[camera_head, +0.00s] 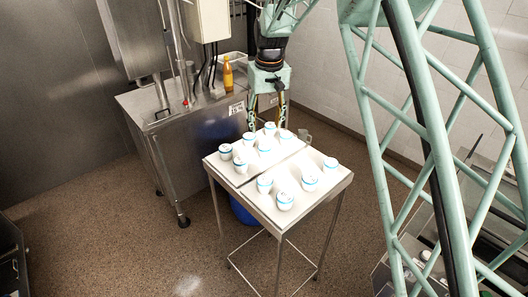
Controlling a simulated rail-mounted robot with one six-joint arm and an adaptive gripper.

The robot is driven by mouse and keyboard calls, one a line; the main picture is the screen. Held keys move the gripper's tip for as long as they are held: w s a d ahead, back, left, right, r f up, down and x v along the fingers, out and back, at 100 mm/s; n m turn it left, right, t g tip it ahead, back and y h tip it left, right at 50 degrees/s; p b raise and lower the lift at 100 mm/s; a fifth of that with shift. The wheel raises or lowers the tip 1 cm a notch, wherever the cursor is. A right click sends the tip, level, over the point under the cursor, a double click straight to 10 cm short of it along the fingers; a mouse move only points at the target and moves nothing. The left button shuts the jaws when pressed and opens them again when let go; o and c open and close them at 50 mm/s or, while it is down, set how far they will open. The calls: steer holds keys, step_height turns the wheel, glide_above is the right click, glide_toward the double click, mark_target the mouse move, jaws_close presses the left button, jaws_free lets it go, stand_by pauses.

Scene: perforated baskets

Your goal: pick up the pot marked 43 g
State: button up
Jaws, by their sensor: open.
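Several small white pots with blue bands stand on a white-topped metal table (321,154). One pot (270,128) is at the back, one (225,151) at the left and one (285,200) at the front. The marks on the pots are too small to read, so I cannot tell which is the 43 g pot. My gripper (267,122) hangs fingers down over the back edge of the table, near the back pots. Its two fingers are spread apart, with no pot visibly held. I cannot tell the exact height of its tips.
A steel cabinet (165,120) with an orange bottle (227,73) on it stands behind and left. A blue bin (243,210) is partly hidden under the table. The pots stand close together at the back. Open floor (120,240) lies to the left.

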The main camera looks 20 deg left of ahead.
mark_target(265, 147)
steer(key=shift+w+a+f, duration=0.1)
steer(key=shift+w+f, duration=0.05)
steer(key=shift+f, duration=1.3)
steer(key=shift+w+a+f, duration=0.1)
steer(key=shift+a+f, duration=0.05)
steer(key=shift+f, duration=1.25)
steer(key=shift+w+a+f, duration=0.1)
steer(key=shift+w+f, duration=0.05)
steer(key=shift+f, duration=1.3)
steer(key=shift+f, duration=0.15)
steer(key=shift+w+a+f+p, duration=0.15)
steer(key=shift+f+p, duration=0.15)
steer(key=shift+f, duration=0.95)
steer(key=shift+w+d+f+p, duration=0.15)
steer(key=shift+f+p, duration=0.1)
steer(key=shift+f, duration=0.95)
steer(key=shift+a, duration=0.1)
steer(key=shift+c, duration=0.7)
steer(key=c, duration=0.8)
